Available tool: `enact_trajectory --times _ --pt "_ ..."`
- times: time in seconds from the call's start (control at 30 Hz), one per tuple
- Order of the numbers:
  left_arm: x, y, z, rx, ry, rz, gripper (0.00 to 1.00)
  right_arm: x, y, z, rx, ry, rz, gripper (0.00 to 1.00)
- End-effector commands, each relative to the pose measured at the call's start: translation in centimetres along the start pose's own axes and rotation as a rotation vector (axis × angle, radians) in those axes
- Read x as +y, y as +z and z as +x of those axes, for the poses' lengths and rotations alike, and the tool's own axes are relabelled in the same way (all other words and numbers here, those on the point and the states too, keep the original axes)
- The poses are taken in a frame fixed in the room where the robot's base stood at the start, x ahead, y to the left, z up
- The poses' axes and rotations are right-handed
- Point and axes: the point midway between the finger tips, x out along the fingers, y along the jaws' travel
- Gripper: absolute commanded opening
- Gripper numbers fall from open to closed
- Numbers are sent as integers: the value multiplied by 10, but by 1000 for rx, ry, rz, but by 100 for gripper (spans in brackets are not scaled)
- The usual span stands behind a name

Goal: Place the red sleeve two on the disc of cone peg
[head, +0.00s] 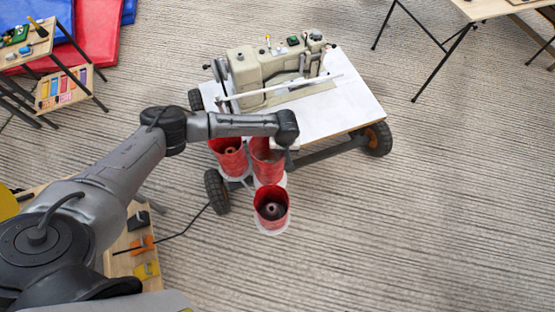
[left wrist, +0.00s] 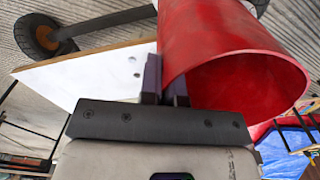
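Three red sleeves cluster at the cart's near left corner in the head view. The left sleeve (head: 232,164) stands around a peg with a brownish top. The near sleeve (head: 272,221) surrounds a dark peg (head: 271,209) above a white disc (head: 272,230). The middle sleeve (head: 268,172) is partly hidden by my left arm's end. In the left wrist view my left gripper (left wrist: 165,88) has its dark fingers close together at the rim of a red sleeve (left wrist: 215,38), seemingly gripping its wall. The sleeve's open end faces the camera. I cannot tell which sleeve is number two. My right gripper is out of view.
A wheeled cart with a white top (head: 350,108) carries a beige sewing machine (head: 270,68). A wooden table (head: 140,240) with small items is at lower left. Shelves (head: 62,88) and red and blue mats (head: 95,30) are at upper left.

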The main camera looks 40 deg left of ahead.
Motion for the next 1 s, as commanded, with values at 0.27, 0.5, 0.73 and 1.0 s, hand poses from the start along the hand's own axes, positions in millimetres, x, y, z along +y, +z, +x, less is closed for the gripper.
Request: enact_trajectory --times 0.27,0.5,0.73,1.0 --pt "1 0 34 0 0 1 0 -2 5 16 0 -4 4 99" --pt "1 0 49 0 1 1 0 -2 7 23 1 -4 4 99" --pt "1 0 73 0 1 1 0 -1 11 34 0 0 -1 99" --pt "1 0 73 0 1 1 0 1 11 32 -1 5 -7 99"
